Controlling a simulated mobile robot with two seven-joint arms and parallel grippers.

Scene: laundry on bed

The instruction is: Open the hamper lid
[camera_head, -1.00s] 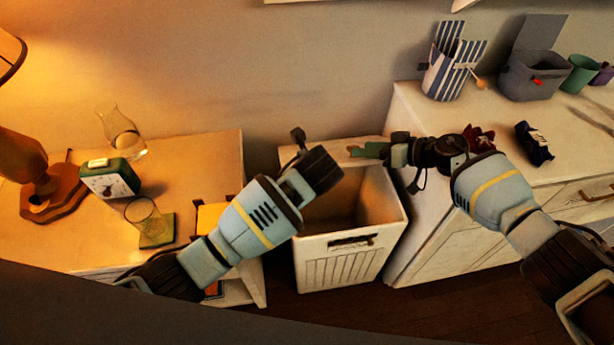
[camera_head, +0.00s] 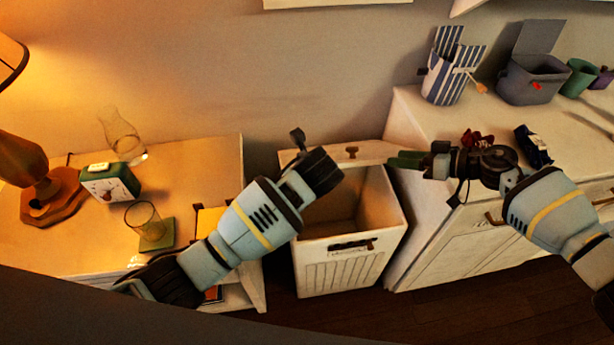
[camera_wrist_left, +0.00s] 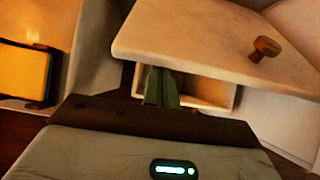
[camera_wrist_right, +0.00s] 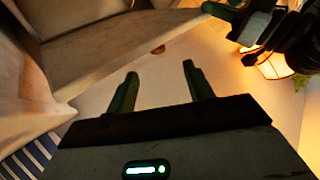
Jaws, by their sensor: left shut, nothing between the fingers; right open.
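The white hamper (camera_head: 345,266) stands between the nightstand and the dresser, and its inside shows from above. Its pale lid (camera_head: 375,153) is at the back of the opening, with a brown knob (camera_head: 352,152) on it; the lid also shows in the left wrist view (camera_wrist_left: 205,40). My left gripper (camera_wrist_left: 162,88) is shut and empty, its fingertips by the lid's edge, partly hidden by it; I cannot tell whether they touch. My right gripper (camera_head: 405,160) is open and empty at the lid's right end, near the dresser; its spread fingers show in the right wrist view (camera_wrist_right: 155,88).
The nightstand (camera_head: 75,245) on the left holds a lamp (camera_head: 30,165), a green clock (camera_head: 108,182) and glassware. The white dresser (camera_head: 440,120) on the right holds a striped box (camera_head: 447,75), a grey bin (camera_head: 532,80) and small dark items.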

